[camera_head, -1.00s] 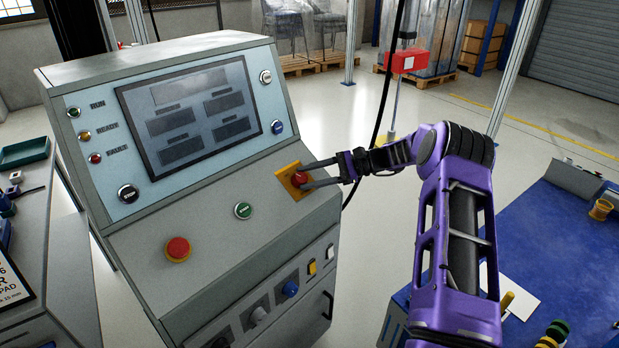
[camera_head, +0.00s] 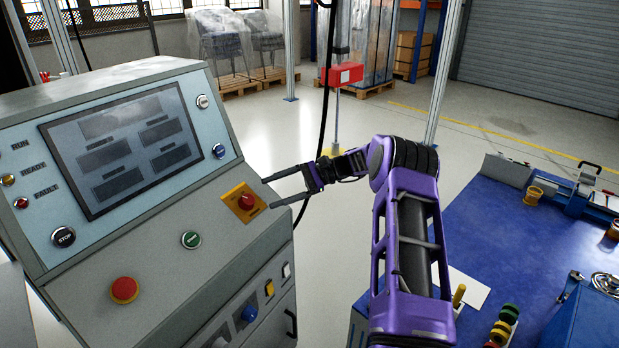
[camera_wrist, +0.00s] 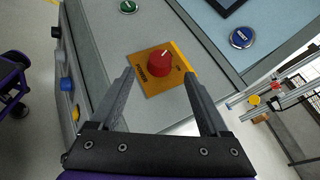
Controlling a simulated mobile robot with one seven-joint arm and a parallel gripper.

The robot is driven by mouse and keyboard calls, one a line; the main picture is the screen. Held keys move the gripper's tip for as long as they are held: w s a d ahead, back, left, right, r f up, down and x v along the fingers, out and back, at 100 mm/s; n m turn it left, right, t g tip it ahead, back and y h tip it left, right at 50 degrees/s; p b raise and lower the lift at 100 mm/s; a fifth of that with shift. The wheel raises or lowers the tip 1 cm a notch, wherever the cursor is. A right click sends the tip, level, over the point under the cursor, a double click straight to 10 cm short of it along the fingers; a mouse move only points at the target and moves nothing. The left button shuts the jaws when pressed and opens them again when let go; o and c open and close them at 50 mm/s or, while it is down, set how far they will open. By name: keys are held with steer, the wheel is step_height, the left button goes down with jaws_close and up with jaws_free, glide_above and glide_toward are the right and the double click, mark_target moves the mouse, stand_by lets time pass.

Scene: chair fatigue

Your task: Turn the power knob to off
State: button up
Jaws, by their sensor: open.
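The power knob (camera_head: 246,201) is a red knob on a yellow square plate (camera_head: 234,192), on the sloped panel of the grey control cabinet. In the wrist view the red knob (camera_wrist: 165,61) shows a white mark on its top, and dark lettering runs along the plate.
A red mushroom button (camera_head: 124,290), a green button (camera_head: 191,240) and a black stop button (camera_head: 64,237) sit on the same cabinet. A blue workbench (camera_head: 480,240) stands at the right. A red box (camera_head: 342,75) hangs behind my arm. Open floor lies between cabinet and bench.

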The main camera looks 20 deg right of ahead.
steer(key=v, duration=1.2)
steer(key=shift+a+p, duration=0.1)
steer(key=shift+p, duration=0.2)
